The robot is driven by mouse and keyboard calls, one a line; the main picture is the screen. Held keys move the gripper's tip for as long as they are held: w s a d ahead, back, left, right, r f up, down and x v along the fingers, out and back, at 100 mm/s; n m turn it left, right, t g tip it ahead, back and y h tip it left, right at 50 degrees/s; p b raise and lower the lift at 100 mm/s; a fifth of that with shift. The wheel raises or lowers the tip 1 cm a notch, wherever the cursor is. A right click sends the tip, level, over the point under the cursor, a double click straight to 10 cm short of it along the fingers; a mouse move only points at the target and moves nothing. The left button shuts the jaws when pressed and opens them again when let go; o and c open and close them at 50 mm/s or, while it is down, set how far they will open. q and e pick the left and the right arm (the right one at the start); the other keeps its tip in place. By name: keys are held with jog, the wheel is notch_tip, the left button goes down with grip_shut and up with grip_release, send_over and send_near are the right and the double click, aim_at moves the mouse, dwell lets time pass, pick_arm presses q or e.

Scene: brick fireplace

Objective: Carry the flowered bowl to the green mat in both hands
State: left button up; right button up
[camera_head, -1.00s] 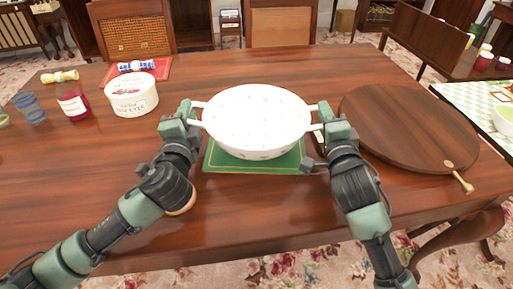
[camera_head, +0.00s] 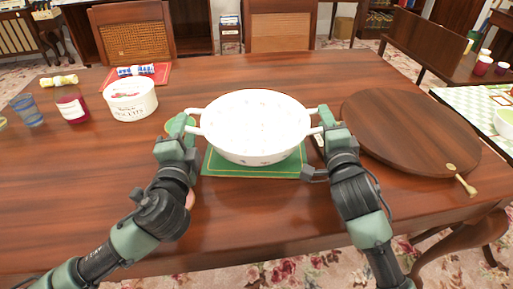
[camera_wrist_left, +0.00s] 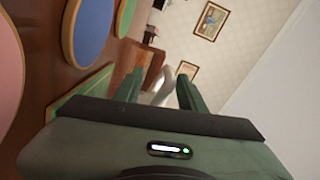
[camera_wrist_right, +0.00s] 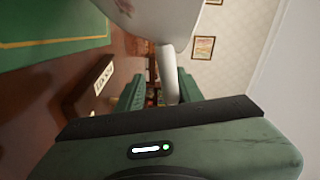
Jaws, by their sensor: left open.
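The white flowered bowl (camera_head: 255,127) is upright over the green mat (camera_head: 250,172), covering its back part. Whether its base touches the mat is hidden. My left gripper (camera_head: 186,128) is at the bowl's left handle; in the left wrist view the grey handle (camera_wrist_left: 164,86) shows between its parted fingers (camera_wrist_left: 160,92). My right gripper (camera_head: 325,120) is at the right handle. In the right wrist view the handle (camera_wrist_right: 167,75) lies between fingers that look apart (camera_wrist_right: 160,92), nearer one of them, below the bowl's side (camera_wrist_right: 160,18).
A round wooden board (camera_head: 405,130) lies close right of my right gripper. Coloured discs, including a blue one (camera_wrist_left: 95,30), lie beside my left gripper. Table front is mostly clear.

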jog(key=shift+s, duration=0.25)
jog(key=s, duration=1.1)
jog(key=shift+s+d+r, duration=0.1)
jog(key=shift+s+d, duration=0.2)
jog(key=shift+d, duration=0.05)
pick_arm(q)
jog(key=s, duration=0.1)
jog(key=s+r, duration=0.1)
jog(key=s, duration=0.1)
jog(key=shift+s+r, duration=0.35)
jog(key=shift+s, duration=0.05)
